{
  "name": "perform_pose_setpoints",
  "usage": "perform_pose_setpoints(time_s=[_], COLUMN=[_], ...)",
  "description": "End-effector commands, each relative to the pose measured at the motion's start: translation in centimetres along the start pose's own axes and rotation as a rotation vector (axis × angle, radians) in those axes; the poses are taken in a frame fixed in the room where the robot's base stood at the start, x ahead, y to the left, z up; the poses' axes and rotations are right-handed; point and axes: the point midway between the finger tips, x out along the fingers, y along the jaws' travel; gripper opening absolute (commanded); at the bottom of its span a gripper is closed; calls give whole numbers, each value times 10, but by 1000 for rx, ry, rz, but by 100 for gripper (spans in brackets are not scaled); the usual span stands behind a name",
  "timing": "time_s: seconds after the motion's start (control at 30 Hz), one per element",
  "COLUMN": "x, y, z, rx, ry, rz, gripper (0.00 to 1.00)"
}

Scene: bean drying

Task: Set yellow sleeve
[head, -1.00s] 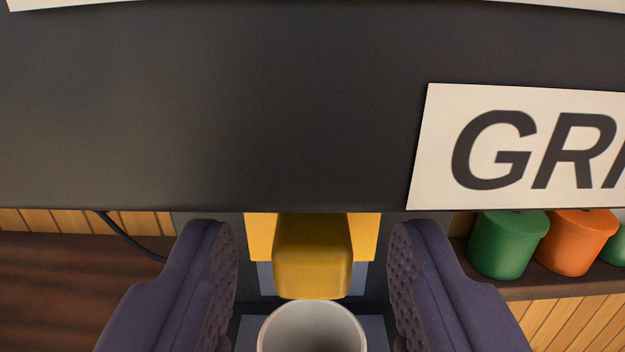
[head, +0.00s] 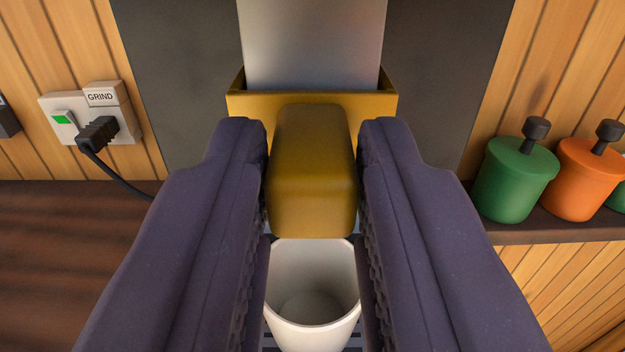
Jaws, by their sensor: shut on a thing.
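The yellow sleeve (head: 240,104) sits around the lower end of a grey metal chute (head: 312,45), and its rim shows at both sides of the chute. A rounded yellow block on the sleeve's front faces me. My gripper (head: 312,172) is shut on this block, with one dark purple padded finger at each side. The block and fingers hide the sleeve's lower part. A white cup (head: 312,318) stands below the block, open upward and seemingly empty. The fingers hide parts of its sides.
A wall socket (head: 88,112) with a green switch, a GRIND label and a black plug (head: 98,133) is at left. A green canister (head: 512,178) and an orange canister (head: 590,180) stand on a shelf at right. Dark panels flank the chute.

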Motion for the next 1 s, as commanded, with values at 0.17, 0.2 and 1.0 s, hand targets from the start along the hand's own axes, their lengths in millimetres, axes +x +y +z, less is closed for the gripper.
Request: perform_pose_setpoints(time_s=[0.17,0.2,1.0], x=[0,0,-15], y=[0,0,0], z=[36,38,32], rx=[0,0,-2], ry=[-3,-3,-1], rz=[0,0,0], gripper=[0,0,49])
